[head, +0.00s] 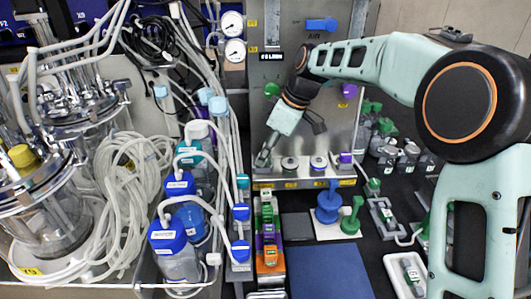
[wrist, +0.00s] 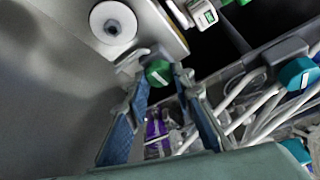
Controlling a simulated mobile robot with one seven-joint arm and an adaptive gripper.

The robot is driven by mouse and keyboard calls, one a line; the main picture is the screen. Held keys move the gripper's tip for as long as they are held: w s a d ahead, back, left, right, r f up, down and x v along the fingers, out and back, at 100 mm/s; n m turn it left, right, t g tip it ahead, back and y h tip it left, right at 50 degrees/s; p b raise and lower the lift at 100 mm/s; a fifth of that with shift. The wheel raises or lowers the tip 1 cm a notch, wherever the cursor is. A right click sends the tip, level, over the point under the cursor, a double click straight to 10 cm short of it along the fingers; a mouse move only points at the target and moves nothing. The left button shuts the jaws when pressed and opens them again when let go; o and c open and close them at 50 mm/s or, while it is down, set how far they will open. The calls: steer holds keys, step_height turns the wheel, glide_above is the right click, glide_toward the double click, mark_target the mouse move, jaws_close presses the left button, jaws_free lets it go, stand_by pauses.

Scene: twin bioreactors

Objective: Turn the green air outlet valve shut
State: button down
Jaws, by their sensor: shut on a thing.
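A green valve handle (wrist: 158,73) shows in the wrist view, at the lower edge of a grey metal panel. My gripper (wrist: 160,85) has its two blue-padded fingers on either side of it and is shut on it. In the head view my gripper (head: 264,158) is at the lower left of the upright metal panel (head: 325,120). There the gripper hides the green valve handle, and I cannot make out its turn angle. A separate green knob (head: 272,89) sits higher on the panel.
Round knobs (head: 289,165) and a purple handle (head: 345,157) line the panel's lower edge to the right. Tubes and blue-capped bottles (head: 175,250) crowd the left. A blue mat (head: 330,272) lies clear in front.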

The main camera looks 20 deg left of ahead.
steer(key=m+t+b, duration=0.1)
steer(key=m, duration=0.1)
steer(key=shift+s+m, duration=0.15)
steer(key=shift+m, duration=0.25)
steer(key=m+t, duration=0.1)
steer(key=m, duration=0.1)
steer(key=m+t+b, duration=0.1)
steer(key=m, duration=0.2)
steer(key=shift+s+a+m+h, duration=0.1)
steer(key=shift+s+m+h, duration=0.1)
steer(key=shift+m+h, duration=0.15)
steer(key=m, duration=0.2)
steer(key=m+t+h, duration=0.1)
steer(key=m, duration=0.1)
steer(key=shift+s+a+h, duration=0.1)
steer(key=shift+a+h, duration=0.05)
steer(key=shift+h, duration=0.1)
steer(key=m+h, duration=0.1)
steer(key=m, duration=0.1)
steer(key=m+t, duration=0.1)
steer(key=m, duration=0.2)
steer(key=shift+a+h, duration=0.15)
steer(key=shift+h, duration=0.25)
steer(key=shift+m, duration=0.35)
steer(key=c, duration=1.7)
jaws_free()
steer(key=shift+o, duration=0.2)
steer(key=shift+r, duration=0.15)
